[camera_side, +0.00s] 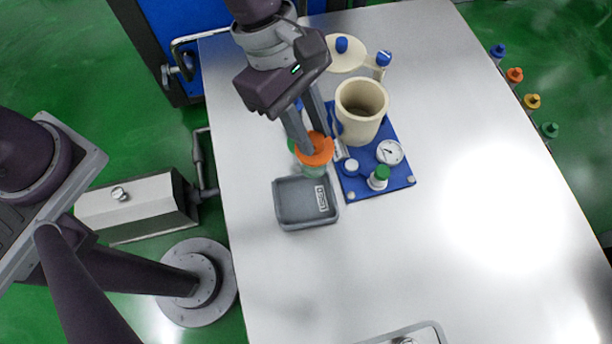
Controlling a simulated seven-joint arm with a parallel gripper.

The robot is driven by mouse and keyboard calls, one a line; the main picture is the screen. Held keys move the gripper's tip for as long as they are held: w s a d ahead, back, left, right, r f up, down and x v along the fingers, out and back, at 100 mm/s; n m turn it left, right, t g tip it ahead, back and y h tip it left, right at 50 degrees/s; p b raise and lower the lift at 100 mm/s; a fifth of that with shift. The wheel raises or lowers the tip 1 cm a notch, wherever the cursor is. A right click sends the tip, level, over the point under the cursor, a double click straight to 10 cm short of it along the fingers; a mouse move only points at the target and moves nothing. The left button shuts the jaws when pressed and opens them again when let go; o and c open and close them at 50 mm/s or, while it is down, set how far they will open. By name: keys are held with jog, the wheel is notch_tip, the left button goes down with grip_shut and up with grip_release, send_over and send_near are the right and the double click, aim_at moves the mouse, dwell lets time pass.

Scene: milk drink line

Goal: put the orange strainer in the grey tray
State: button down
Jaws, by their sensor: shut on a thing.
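The orange strainer (314,153) is between the fingertips of my gripper (311,140), which is shut on it. It is just behind the grey tray (286,219), toward the far side of the table. A greenish, partly hidden thing shows under and beside the strainer; I cannot tell whether the strainer touches it. The grey tray is empty, with a small white label on its right side, and sits on the white table left of the blue board.
The blue board (365,188) carries a cream pot (360,112), a round gauge (389,152) and a green-capped fitting (379,177), close to the right of my gripper. A metal tray (433,330) lies at the front edge. The table's right side is clear.

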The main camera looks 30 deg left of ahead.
jog(key=shift+s+a, duration=0.45)
jog(key=shift+s, duration=0.4)
notch_tip(320, 180, down, 16)
jog(key=shift+w+d, duration=0.15)
jog(key=shift+f, duration=0.25)
jog(key=c, duration=1.2)
grip_release()
jog(key=v, duration=1.2)
jog(key=shift+r, duration=0.2)
